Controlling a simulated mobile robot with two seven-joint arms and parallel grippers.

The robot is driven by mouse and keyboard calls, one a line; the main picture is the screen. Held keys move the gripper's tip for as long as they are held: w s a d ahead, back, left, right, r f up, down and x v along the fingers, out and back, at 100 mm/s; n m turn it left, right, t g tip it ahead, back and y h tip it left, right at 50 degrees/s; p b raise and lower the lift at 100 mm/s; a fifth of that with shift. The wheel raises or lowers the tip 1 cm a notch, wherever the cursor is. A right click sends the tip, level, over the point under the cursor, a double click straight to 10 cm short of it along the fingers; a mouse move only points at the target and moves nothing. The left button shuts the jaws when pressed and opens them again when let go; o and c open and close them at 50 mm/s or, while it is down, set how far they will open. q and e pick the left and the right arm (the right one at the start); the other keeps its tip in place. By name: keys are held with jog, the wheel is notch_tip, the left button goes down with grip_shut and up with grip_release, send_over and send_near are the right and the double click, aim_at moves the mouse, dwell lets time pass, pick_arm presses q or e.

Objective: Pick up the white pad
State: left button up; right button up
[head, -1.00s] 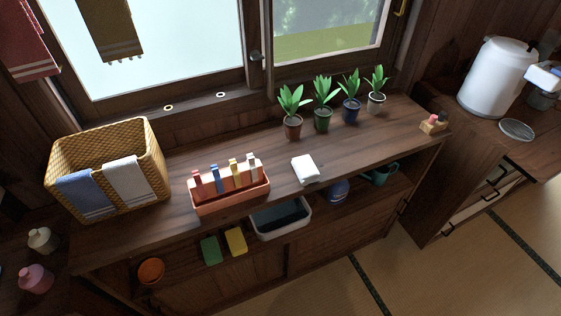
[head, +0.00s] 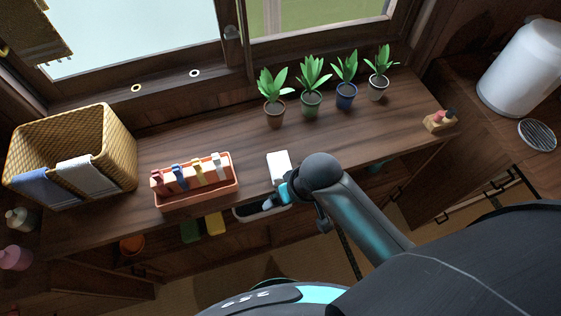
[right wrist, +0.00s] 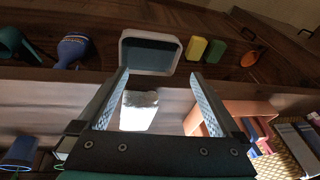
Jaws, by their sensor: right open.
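The white pad (head: 278,165) lies flat near the front edge of the wooden counter, just right of the orange rack. My right gripper (head: 285,193) is in front of the pad at the counter's edge, partly hidden by its own wrist. In the right wrist view, my right gripper's jaws (right wrist: 158,76) are open, and the pad (right wrist: 138,110) shows in the gap between the fingers, closer to the left one. I cannot tell whether the gripper touches it. My left gripper is out of view.
The orange rack (head: 196,199) with colored pegs stands left of the pad. Several potted plants (head: 312,103) line the window side. A wicker basket (head: 120,150) stands far left, and a small wooden holder (head: 434,124) at right. A white basin (right wrist: 128,50) sits on the shelf below.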

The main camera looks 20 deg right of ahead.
jog(key=w+a+r+g, duration=0.1)
jog(key=w+a+r, duration=0.25)
jog(key=r, duration=0.45)
notch_tip(320, 180, up, 6)
jog(key=m+g+h, duration=0.2)
send_over(280, 164)
jog(key=f, duration=0.3)
jog(key=f+b, duration=0.1)
jog(key=f, duration=0.5)
jog(key=shift+s+d+f+b, duration=0.15)
jog(key=shift+s+f+b, duration=0.15)
jog(key=f, duration=0.1)
jog(key=f+b, duration=0.1)
jog(key=f, duration=0.3)
jog(key=shift+w+b, duration=0.25)
jog(key=shift+b, duration=0.1)
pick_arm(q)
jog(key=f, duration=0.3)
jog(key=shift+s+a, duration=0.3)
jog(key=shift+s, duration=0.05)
pick_arm(e)
jog(key=c, duration=1.3)
